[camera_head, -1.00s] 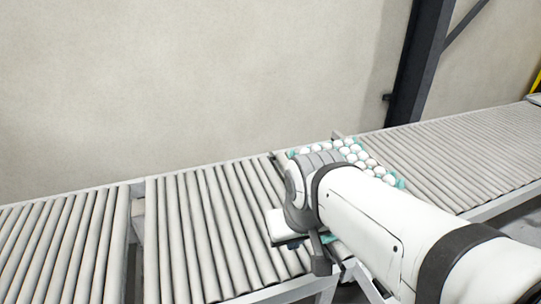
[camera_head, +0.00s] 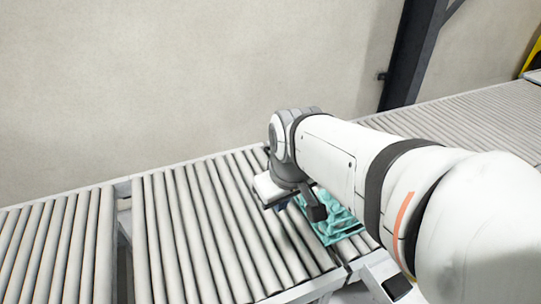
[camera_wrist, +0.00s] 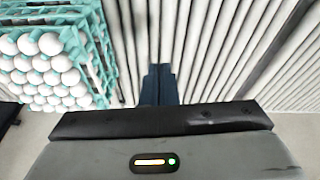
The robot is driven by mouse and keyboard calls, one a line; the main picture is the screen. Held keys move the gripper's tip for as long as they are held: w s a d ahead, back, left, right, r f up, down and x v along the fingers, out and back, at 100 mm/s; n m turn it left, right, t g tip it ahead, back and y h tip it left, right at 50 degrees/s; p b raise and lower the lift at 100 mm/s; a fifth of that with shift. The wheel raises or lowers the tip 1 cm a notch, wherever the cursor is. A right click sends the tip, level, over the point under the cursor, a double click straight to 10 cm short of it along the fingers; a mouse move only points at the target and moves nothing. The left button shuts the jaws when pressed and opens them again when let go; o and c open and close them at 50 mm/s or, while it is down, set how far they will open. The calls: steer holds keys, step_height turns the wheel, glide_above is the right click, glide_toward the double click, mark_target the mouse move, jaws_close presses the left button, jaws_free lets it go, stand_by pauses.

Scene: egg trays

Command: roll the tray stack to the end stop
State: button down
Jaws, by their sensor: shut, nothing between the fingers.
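The tray stack, teal trays with white eggs, stands on the roller conveyor. In the head view its teal side (camera_head: 338,226) shows below my arm, which hides the rest. In the wrist view the stack (camera_wrist: 95,50) is at the left, with rows of eggs facing the camera. My gripper (camera_wrist: 158,84) has its dark blue fingers together and empty, over bare rollers to the right of the stack, with a visible gap between. In the head view my gripper (camera_head: 283,205) is just left of the stack. I cannot make out an end stop.
The roller conveyor (camera_head: 200,225) is bare left of the stack, with a gap before another section (camera_head: 50,245). More bare rollers (camera_head: 470,125) run to the upper right. A wall (camera_head: 180,80) and a dark steel column (camera_head: 405,60) stand behind.

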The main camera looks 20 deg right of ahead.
steer(key=w+d+f+n+g, duration=0.2)
steer(key=w+d+f+n, duration=0.3)
steer(key=w+n, duration=0.35)
steer(key=w+d+f+n+g, duration=0.1)
steer(key=w+d+f+n, duration=0.5)
steer(key=w+n, duration=0.3)
steer(key=d+f+p, duration=0.2)
steer(key=d+f, duration=0.1)
steer(key=f, duration=0.6)
steer(key=shift+w+d+f+m, duration=0.35)
steer(key=shift+w+f+m, duration=0.05)
steer(key=shift+w+m, duration=0.05)
steer(key=shift+w, duration=0.15)
